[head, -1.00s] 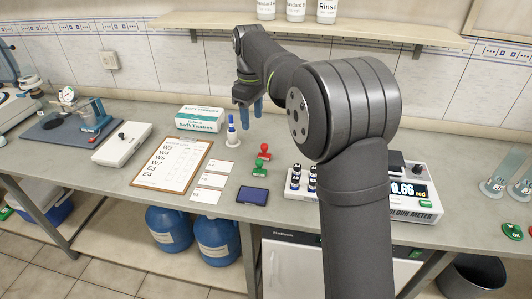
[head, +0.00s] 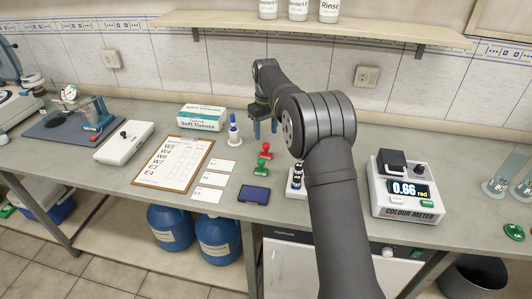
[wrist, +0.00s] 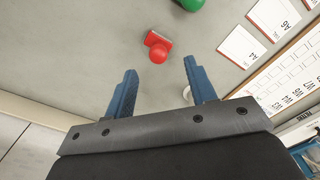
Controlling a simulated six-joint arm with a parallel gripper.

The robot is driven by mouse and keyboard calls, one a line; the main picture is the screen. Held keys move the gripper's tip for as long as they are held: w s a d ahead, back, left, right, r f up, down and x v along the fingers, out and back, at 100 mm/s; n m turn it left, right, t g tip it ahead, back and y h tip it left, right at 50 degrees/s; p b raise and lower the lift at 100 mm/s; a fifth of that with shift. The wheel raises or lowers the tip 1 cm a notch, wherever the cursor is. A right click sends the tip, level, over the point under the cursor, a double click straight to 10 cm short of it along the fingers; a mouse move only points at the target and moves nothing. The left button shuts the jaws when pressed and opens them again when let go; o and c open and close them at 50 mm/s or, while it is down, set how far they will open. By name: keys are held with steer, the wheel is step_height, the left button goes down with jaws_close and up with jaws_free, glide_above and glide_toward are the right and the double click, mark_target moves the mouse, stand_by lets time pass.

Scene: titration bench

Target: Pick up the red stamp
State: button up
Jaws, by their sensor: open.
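The red stamp (head: 267,148) stands on the bench behind the green stamp (head: 262,166). In the wrist view the red stamp (wrist: 158,46) lies ahead of the fingertips, between their lines, with bare bench around it. The green stamp (wrist: 190,3) is partly cut off at the top edge of that view. My gripper (head: 264,131) is beyond the red stamp, toward the wall, with its fingers pointing down. In the wrist view its two blue fingers (wrist: 160,78) are apart with nothing between them.
A dark blue ink pad (head: 254,194) and white cards (head: 208,179) lie in front and to the left.

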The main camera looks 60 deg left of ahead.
mark_target(266, 145)
steer(key=f, duration=0.7)
steer(key=shift+w+a+f, duration=0.2)
steer(key=shift+a+f, duration=0.1)
steer(key=shift+f, duration=0.05)
steer(key=c, duration=1.1)
